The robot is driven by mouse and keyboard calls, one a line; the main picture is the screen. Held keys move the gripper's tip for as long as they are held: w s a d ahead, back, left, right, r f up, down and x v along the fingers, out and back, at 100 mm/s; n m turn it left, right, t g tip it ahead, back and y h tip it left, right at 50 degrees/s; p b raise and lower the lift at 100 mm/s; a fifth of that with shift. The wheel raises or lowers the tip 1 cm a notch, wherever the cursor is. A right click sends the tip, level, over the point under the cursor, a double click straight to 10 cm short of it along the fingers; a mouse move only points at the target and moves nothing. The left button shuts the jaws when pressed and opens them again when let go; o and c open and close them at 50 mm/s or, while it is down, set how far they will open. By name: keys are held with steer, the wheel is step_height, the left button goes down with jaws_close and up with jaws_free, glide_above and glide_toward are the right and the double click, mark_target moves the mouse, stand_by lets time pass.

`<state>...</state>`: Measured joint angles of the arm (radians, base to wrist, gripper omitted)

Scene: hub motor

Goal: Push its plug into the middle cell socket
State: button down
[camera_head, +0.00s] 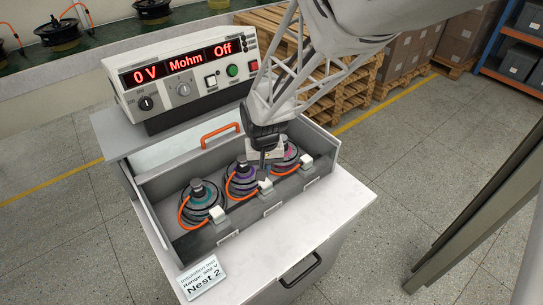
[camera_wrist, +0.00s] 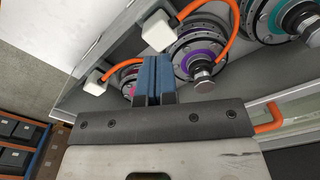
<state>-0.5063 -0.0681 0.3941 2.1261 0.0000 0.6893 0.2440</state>
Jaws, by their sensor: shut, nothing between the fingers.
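The middle hub motor (camera_head: 241,182) has a purple ring and sits in the middle cell of the grey tray. Its orange cable runs to a white plug (camera_head: 265,187) at the tray's front wall. The plug also shows in the wrist view (camera_wrist: 158,31), just beyond the fingertips. I cannot tell how deep it sits, and the socket behind it is hidden. My gripper (camera_head: 263,174) points down beside the purple motor, close to the plug. Its blue fingers (camera_wrist: 154,60) are together with nothing between them. I cannot tell whether they touch the plug.
A teal motor (camera_head: 203,203) with a white plug (camera_head: 217,214) is in the left cell. A pink motor (camera_head: 285,157) with a plug (camera_head: 306,162) is in the right cell. An orange handle (camera_head: 221,132) and the tester (camera_head: 186,72), reading 0 V, Mohm, Off, stand behind.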

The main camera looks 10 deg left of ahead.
mark_target(266, 183)
steer(key=shift+r, duration=2.05)
steer(key=shift+d, duration=0.1)
steer(key=s+d+r+m+t, duration=0.1)
steer(key=s+d+r, duration=0.2)
steer(key=d+r, duration=0.35)
steer(key=s+d+r+m, duration=0.1)
steer(key=s+d+r, duration=0.3)
steer(key=d, duration=0.5)
steer(key=s+d+r, duration=0.2)
steer(key=s+d, duration=0.4)
steer(key=s+d+r+m+t, duration=0.1)
steer(key=s+d+r, duration=0.2)
steer(key=s+d, duration=0.3)
steer(key=shift+s+r+t, duration=0.25)
steer(key=shift+s+t, duration=0.05)
steer(key=shift+s, duration=0.2)
steer(key=c, duration=1.8)
jaws_free()
steer(key=shift+d, duration=0.1)
steer(key=shift+c, duration=0.2)
